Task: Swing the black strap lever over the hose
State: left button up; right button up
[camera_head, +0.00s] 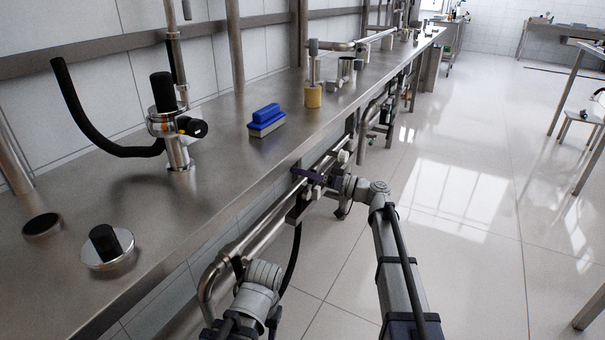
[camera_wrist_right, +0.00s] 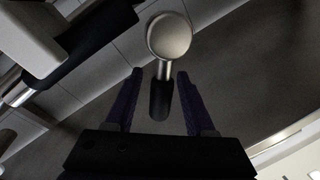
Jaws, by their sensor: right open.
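My right gripper (camera_head: 308,176) is at the front edge of the steel bench, by the pipes there. In the right wrist view it (camera_wrist_right: 160,100) is open, with purple fingers apart. Between them shows a black-ended lever (camera_wrist_right: 161,98) with a metal stem and round metal head; I see gaps on both sides. Whether this is the strap lever I cannot tell. A black hose (camera_head: 292,262) hangs below the bench edge. Another black curved hose (camera_head: 76,105) stands on the bench beside a metal fitting. My left gripper is out of view; only its arm shows low in the picture.
The steel bench (camera_head: 215,190) carries a blue-topped brush (camera_head: 266,118), a yellow-based fitting (camera_head: 313,92) and a black-knobbed round cap (camera_head: 107,247). Metal pipes (camera_head: 262,228) run along its front edge.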

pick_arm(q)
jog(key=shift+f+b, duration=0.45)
pick_arm(e)
jog(key=v, duration=0.7)
jog(key=shift+d, duration=0.4)
jog(key=shift+s, duration=0.1)
